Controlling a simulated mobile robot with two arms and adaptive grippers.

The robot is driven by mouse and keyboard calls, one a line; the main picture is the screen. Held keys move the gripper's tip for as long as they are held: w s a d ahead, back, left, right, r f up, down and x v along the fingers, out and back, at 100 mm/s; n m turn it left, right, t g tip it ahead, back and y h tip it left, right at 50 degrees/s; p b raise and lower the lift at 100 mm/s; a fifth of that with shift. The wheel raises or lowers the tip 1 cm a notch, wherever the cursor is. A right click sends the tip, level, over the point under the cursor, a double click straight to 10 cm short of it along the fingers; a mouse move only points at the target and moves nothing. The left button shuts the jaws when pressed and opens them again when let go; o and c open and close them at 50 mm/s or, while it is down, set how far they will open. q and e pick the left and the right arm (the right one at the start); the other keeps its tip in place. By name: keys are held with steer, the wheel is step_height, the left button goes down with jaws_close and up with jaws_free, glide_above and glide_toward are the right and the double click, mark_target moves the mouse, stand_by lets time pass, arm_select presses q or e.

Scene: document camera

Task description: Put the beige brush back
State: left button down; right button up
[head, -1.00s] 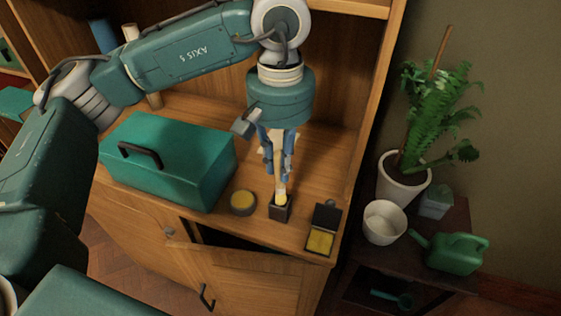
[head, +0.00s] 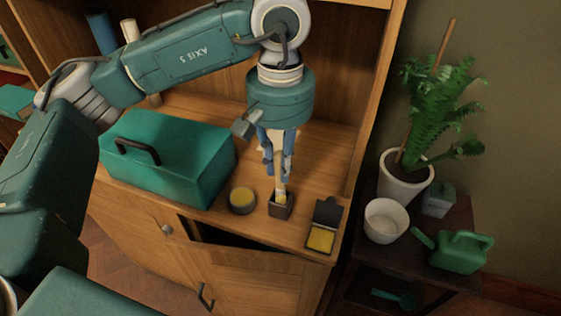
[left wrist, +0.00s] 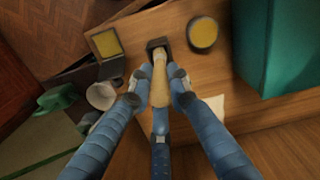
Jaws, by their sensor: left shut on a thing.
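The beige brush (head: 280,172) hangs upright in my left gripper (head: 277,168), which is shut on it. Its lower end is at the mouth of a small dark square holder (head: 280,207) on the cabinet top. In the left wrist view, the brush (left wrist: 159,82) runs between the fingers of the left gripper (left wrist: 158,88) toward the holder (left wrist: 157,44). The tip seems to be inside the holder's opening; how deep it sits I cannot tell. My right gripper is not in view.
A round tin with yellow content (head: 242,200) stands just left of the holder. An open box with a yellow pad (head: 321,239) lies to the right. A teal toolbox (head: 170,160) stands further left. A cabinet door (head: 245,278) hangs ajar below.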

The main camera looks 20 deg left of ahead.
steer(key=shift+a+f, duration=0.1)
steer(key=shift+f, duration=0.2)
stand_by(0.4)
arm_select(q)
steer(key=shift+f+b, duration=0.15)
steer(key=shift+b, duration=0.3)
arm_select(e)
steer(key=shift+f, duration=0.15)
arm_select(q)
steer(key=shift+f, duration=0.25)
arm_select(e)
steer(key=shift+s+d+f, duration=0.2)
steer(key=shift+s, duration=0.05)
arm_select(q)
steer(key=shift+a+f+b, duration=0.15)
steer(key=shift+f+b, duration=0.05)
steer(key=shift+b, duration=0.25)
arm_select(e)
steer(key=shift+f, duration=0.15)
arm_select(q)
steer(key=shift+f, duration=0.15)
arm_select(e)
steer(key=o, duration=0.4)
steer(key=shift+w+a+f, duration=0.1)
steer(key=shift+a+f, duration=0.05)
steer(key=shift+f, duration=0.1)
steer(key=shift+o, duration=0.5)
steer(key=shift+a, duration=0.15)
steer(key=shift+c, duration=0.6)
